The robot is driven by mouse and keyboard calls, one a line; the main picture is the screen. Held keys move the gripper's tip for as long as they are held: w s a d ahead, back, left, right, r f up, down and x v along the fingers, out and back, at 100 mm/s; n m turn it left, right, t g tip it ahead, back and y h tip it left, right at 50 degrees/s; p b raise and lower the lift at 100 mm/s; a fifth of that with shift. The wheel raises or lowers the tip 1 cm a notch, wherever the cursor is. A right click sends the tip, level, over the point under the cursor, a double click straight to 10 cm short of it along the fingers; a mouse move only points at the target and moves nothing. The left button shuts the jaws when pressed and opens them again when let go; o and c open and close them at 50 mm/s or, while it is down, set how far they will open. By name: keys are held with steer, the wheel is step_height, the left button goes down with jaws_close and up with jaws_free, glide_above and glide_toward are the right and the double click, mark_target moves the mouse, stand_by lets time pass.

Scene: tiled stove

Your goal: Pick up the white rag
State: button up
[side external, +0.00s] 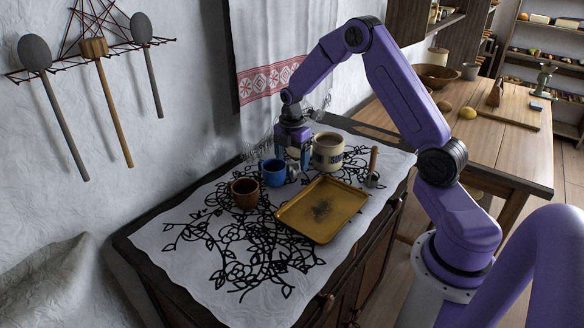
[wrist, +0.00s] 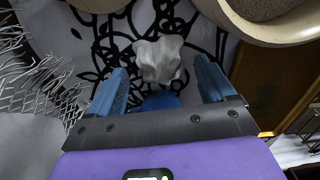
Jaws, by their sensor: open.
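The white rag (wrist: 160,58) is a small crumpled bundle on the patterned cloth. In the wrist view it lies between and slightly ahead of the fingertips of my gripper (wrist: 162,70), with no visible contact. My gripper (side external: 294,158) is open, pointing down above the cloth. In the side view a small pale shape just below the fingers, beside the blue mug (side external: 273,173), appears to be the rag (side external: 293,172); it is partly hidden. A blue patch at the gripper's base in the wrist view looks like the mug.
A large cream mug (side external: 328,152) stands close to the right of my gripper. A brown cup (side external: 245,193) stands left of the blue mug. A yellow tray (side external: 335,228) lies in front. A fringed towel (side external: 268,75) hangs behind. The cloth's front left is clear.

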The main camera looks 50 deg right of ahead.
steer(key=shift+f, duration=0.9)
steer(key=c, duration=1)
steer(key=shift+c, duration=0.2)
steer(key=shift+r, duration=0.5)
step_height(320, 180, up, 2)
steer(key=shift+r, duration=0.1)
steer(key=s+a+r, duration=0.4)
steer(key=s+r, duration=0.5)
steer(key=s, duration=0.4)
steer(key=shift+s+r, duration=0.2)
steer(key=shift+r, duration=0.2)
